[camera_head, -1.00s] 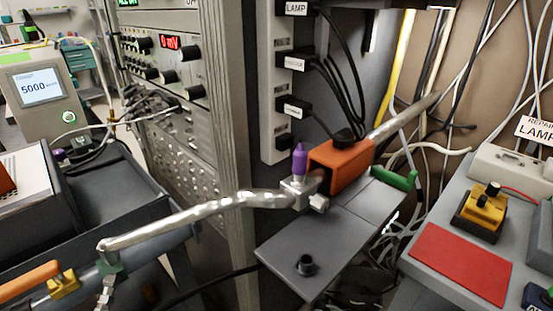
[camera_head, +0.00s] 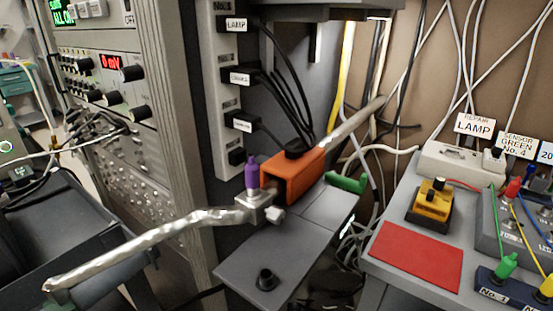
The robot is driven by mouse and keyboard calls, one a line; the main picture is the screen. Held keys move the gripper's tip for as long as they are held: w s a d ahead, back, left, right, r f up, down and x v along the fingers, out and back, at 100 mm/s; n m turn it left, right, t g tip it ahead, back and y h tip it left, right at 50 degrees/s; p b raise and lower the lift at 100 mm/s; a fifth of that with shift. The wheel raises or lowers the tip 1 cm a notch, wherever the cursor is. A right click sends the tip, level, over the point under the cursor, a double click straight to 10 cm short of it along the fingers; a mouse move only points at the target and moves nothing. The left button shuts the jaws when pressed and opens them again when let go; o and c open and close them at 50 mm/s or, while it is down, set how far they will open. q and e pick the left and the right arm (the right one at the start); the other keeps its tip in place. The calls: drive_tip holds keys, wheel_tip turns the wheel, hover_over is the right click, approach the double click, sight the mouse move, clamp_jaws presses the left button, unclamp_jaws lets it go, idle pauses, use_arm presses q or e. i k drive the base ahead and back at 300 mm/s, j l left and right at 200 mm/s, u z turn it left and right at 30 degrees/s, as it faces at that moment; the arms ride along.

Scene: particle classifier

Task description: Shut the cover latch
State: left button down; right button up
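An orange box-shaped cover (camera_head: 292,177) sits on a grey shelf plate (camera_head: 240,265), with an opening at its near left end. A foil-wrapped tube (camera_head: 150,240) runs from the lower left to a metal block (camera_head: 258,207) at that opening. A purple-capped piece (camera_head: 251,172) stands upright on the block. A green piece (camera_head: 346,183) lies at the shelf's right edge, beside the orange cover and apart from it. I cannot tell which part is the cover latch or whether it is open or shut. Neither of my grippers is in view.
The right bench holds a red mat (camera_head: 416,255), a yellow-topped device (camera_head: 433,204), a white power strip (camera_head: 462,163) and coloured plugs. Cables hang behind. An instrument rack (camera_head: 110,100) stands at left.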

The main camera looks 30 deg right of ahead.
sight(349, 184)
drive_tip(key=k+z, duration=0.2)
drive_tip(key=z, duration=1.05)
drive_tip(key=k+j+u, duration=0.15)
drive_tip(key=i+j, duration=0.05)
drive_tip(key=j, duration=0.05)
